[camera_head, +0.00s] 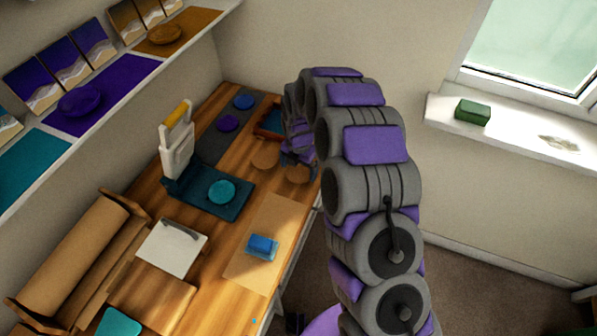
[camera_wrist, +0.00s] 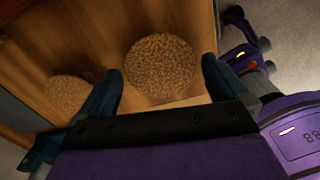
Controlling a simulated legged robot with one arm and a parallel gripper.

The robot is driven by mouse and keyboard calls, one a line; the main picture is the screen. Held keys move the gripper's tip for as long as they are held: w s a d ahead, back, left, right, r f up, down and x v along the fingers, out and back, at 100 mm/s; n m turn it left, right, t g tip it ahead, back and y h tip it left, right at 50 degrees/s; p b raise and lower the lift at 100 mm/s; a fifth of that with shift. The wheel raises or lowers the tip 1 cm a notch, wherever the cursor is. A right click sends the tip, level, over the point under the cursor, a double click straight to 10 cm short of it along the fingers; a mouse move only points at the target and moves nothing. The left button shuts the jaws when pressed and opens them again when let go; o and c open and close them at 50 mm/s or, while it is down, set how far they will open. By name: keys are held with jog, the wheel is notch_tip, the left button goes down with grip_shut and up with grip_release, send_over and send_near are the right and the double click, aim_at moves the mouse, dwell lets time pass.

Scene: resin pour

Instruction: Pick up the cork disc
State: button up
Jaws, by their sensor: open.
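Two round brown cork discs lie on the wooden bench. In the wrist view one cork disc (camera_wrist: 162,62) lies flat between the fingertips of my gripper (camera_wrist: 161,80), near the bench edge. My gripper is open and holds nothing. The other cork disc (camera_wrist: 68,95) lies to the left, outside the left finger. In the head view the discs show as a near one (camera_head: 297,174) and one farther left (camera_head: 265,158). My gripper there is small and partly hidden by my arm, just above the near disc.
On the bench (camera_head: 215,255) are a teal tray (camera_head: 240,203) with a teal disc, a blue block (camera_head: 262,246), a white board (camera_head: 172,248) and a grey mat (camera_head: 212,147) with purple and blue discs. A shelf (camera_head: 100,125) runs along the left wall. A green block (camera_head: 472,112) sits on the windowsill.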

jog(key=shift+f, duration=0.2)
jog(key=shift+c, duration=0.3)
jog(key=c, duration=0.7)
